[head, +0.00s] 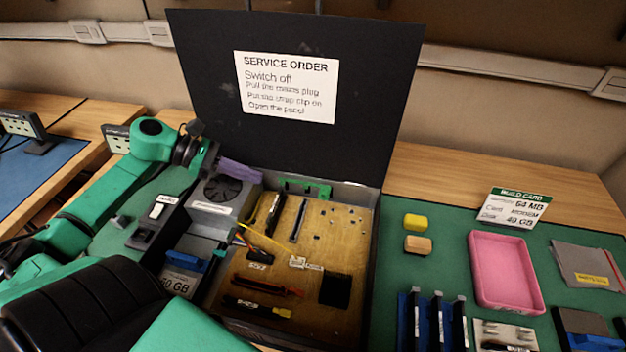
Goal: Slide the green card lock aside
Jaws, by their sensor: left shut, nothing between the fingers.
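The green card lock (305,188) is a small green bar at the back inner edge of the open computer case (368,225), above the brown circuit board (325,225). My right gripper is not in view.
The black panel (380,70) stands upright behind the case with a service order sign (286,87). On the green mat to the right are a pink tray (505,270), a yellow block (415,221), an orange block (418,244) and a blue rack (430,320).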

